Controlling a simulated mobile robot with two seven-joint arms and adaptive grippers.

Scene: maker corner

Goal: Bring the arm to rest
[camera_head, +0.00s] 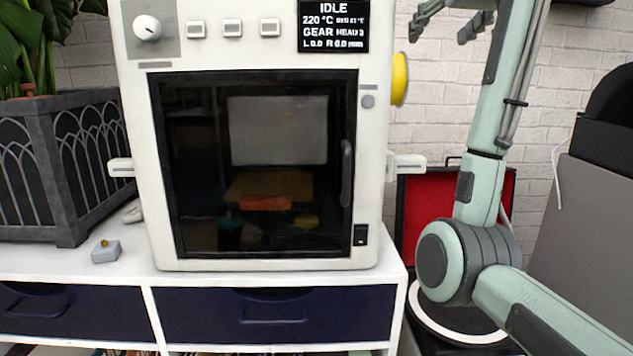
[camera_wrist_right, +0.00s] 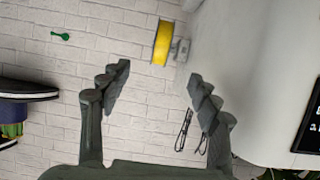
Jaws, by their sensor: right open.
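My right gripper (camera_head: 446,30) is at the top of the head view, to the right of the white machine (camera_head: 135,100), with its arm raised in front of the brick wall. In the right wrist view the right gripper (camera_wrist_right: 158,85) has its fingers wide apart with nothing between them. A yellow spool (camera_wrist_right: 162,42) on the machine's side lies beyond the fingertips there. The same spool shows in the head view, below and left of the gripper, apart from it. My left gripper is in neither view.
The machine's dark glass door (camera_head: 255,165) is closed. It stands on a white cabinet (camera_head: 60,262) with a small grey block (camera_head: 105,252) on top. A planter (camera_head: 60,165) is at left. A red panel (camera_head: 408,215) and a grey case (camera_head: 590,220) stand behind my right arm.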

